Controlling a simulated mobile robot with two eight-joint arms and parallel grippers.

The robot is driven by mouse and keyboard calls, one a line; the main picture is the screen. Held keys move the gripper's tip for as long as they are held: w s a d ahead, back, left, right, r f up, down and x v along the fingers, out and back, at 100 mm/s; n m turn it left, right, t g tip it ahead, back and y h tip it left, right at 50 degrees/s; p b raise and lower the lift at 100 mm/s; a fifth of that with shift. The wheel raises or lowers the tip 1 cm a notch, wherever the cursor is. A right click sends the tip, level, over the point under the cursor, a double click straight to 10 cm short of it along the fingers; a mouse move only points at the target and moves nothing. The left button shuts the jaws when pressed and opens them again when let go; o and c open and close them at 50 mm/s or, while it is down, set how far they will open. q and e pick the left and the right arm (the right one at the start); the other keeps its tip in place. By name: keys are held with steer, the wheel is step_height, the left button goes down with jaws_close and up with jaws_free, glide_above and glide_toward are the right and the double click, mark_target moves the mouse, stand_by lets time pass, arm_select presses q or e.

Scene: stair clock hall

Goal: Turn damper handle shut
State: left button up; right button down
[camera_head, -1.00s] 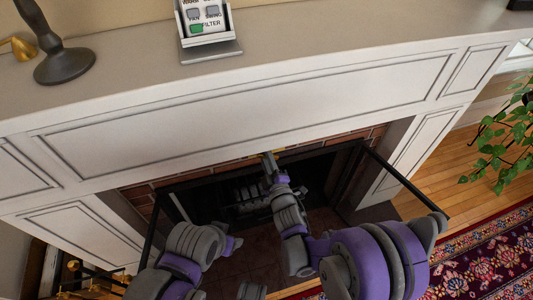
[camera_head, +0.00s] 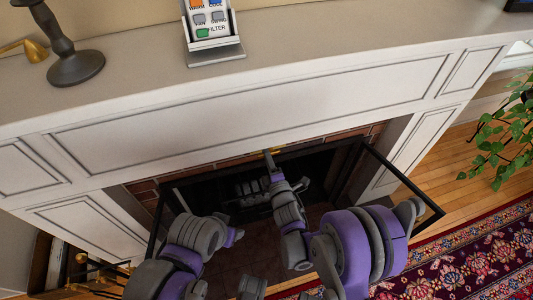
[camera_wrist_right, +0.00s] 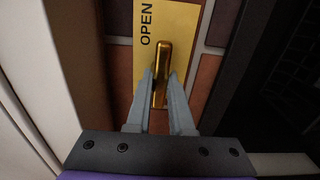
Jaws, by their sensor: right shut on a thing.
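The damper handle is a gold lever (camera_wrist_right: 160,62) on a yellow plate (camera_wrist_right: 181,22) that reads OPEN near its top left. The handle runs nearly up and down in the right wrist view, leaning slightly right at the top. My right gripper (camera_wrist_right: 163,88) is shut on the handle's lower part, one grey finger on each side. In the head view my right gripper (camera_head: 268,158) reaches the top edge of the fireplace opening; the plate shows there only as a yellow sliver (camera_head: 275,149). My left arm is bent at lower left; its gripper fingers do not show.
A white mantel (camera_head: 250,104) overhangs the brick-edged fireplace. A black screen frame (camera_head: 402,178) stands open at the right of the opening. A candlestick (camera_head: 75,68) and a button panel (camera_head: 211,25) stand on the mantel. A plant (camera_head: 505,135) is at the right.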

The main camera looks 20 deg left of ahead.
stand_by(0.3)
steer(key=c, duration=0.8)
jaws_free()
steer(key=b+v, duration=0.3)
steer(key=v, duration=0.7)
steer(key=shift+s+d, duration=0.25)
steer(key=shift+s, duration=0.05)
